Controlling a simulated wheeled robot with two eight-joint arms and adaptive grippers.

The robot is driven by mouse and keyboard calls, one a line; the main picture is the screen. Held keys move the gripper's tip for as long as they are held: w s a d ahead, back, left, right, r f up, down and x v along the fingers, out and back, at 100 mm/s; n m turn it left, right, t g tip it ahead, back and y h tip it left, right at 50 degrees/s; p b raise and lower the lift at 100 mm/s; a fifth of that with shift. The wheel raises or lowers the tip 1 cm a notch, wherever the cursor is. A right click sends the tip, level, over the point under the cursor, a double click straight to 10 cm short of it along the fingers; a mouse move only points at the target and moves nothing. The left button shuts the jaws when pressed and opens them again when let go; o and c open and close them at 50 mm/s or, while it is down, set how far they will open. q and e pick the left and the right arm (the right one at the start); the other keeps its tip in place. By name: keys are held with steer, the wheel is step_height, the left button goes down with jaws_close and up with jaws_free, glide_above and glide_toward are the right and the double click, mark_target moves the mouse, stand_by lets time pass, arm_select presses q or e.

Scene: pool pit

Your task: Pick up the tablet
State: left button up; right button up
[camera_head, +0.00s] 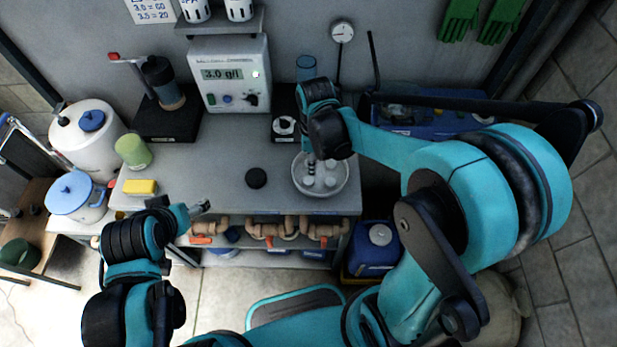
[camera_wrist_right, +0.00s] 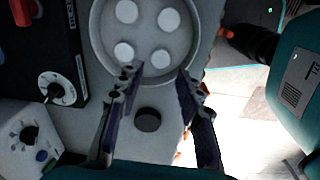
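Several round white tablets lie apart in a shallow grey bowl (camera_head: 344,187) on the counter's right end. In the right wrist view the bowl (camera_wrist_right: 101,45) shows a tablet (camera_wrist_right: 126,11) at the far left, with others (camera_wrist_right: 159,61) nearer. My right gripper (camera_wrist_right: 160,78) is open and empty, its fingertips over the bowl's near part, on either side of the near right tablet. In the head view my right gripper (camera_head: 319,158) points down over the bowl and hides part of it. My left gripper (camera_head: 201,208) is in front of the counter, away from the bowl; its fingers are too small to judge.
A black disc (camera_head: 256,178) lies left of the bowl on the grey counter (camera_head: 215,165). A yellow sponge (camera_head: 141,187) and green cup (camera_head: 133,151) stand at the left end. A meter box (camera_head: 232,75) and a black device with a dial (camera_head: 285,126) stand behind.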

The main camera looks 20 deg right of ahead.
mark_target(309, 180)
steer(key=shift+w+a+f+n, duration=0.1)
steer(key=shift+w+f+n, duration=0.1)
steer(key=shift+f+n, duration=0.35)
steer(key=f+b, duration=0.1)
steer(key=f, duration=0.1)
steer(key=f+b, duration=0.1)
steer(key=f, duration=0.2)
steer(key=f+b, duration=0.1)
steer(key=f, duration=0.1)
steer(key=shift+a+f, duration=0.35)
steer(key=shift+a, duration=0.05)
steer(key=c, duration=0.6)
